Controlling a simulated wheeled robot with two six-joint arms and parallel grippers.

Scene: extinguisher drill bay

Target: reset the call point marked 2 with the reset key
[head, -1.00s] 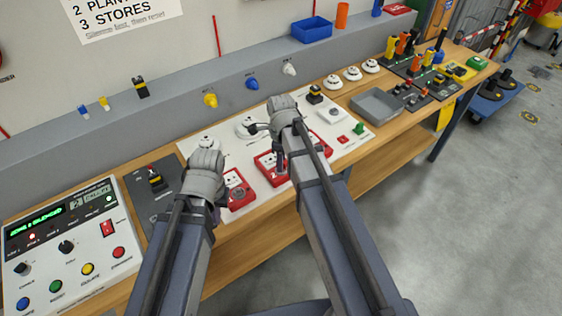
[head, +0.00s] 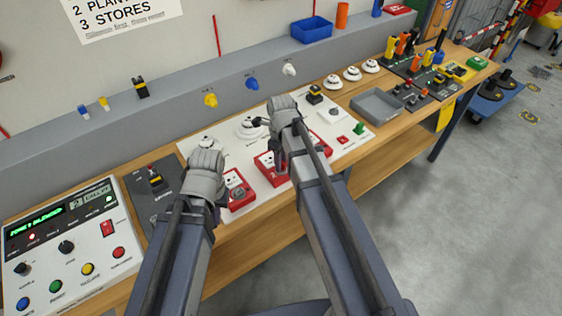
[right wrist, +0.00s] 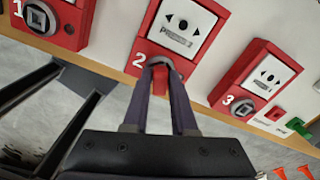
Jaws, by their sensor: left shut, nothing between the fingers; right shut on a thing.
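The call point marked 2 (right wrist: 184,28) is a red box with a white face, in the middle of the right wrist view. It is partly hidden by my right arm in the head view (head: 268,168). My right gripper (right wrist: 160,72) is shut on a small red piece, apparently the reset key (right wrist: 160,84), at the round lock on the lower part of call point 2. The fingers hide most of the lock, so I cannot tell how deep the key sits or how it is turned. My left gripper (head: 218,198) is shut and empty near call point 1 (head: 237,188).
Call point 3 (right wrist: 262,78) stands to the right of call point 2. The alarm panel (head: 75,245) with a green lit display is at the left. A grey tray (head: 376,104) and smoke detectors (head: 352,74) are to the right. The bench's front edge is close.

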